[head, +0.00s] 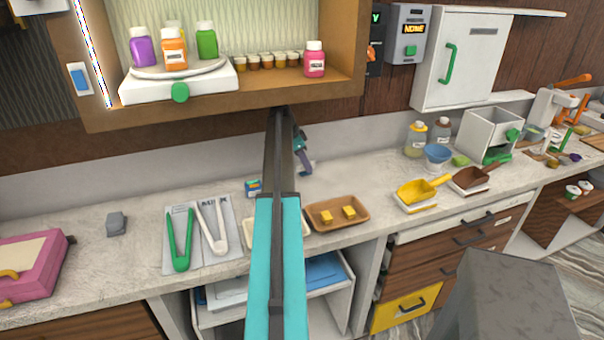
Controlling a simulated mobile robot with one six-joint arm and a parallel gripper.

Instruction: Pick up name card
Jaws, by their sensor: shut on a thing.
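My gripper (304,172) is at the far end of my arm, over the back of the counter near the wall. It is small in the head view and partly hidden by the arm. It is shut on a small pale, flat piece (309,167) that looks like the name card. The card's print cannot be read, and I cannot tell whether its lower edge touches the counter.
Left of my arm, a small blue-and-yellow box (253,187) and green tongs (180,240) lie on the counter (355,180). A brown tray (337,213) with yellow sweets is to the right. A wooden shelf (235,110) overhangs the back.

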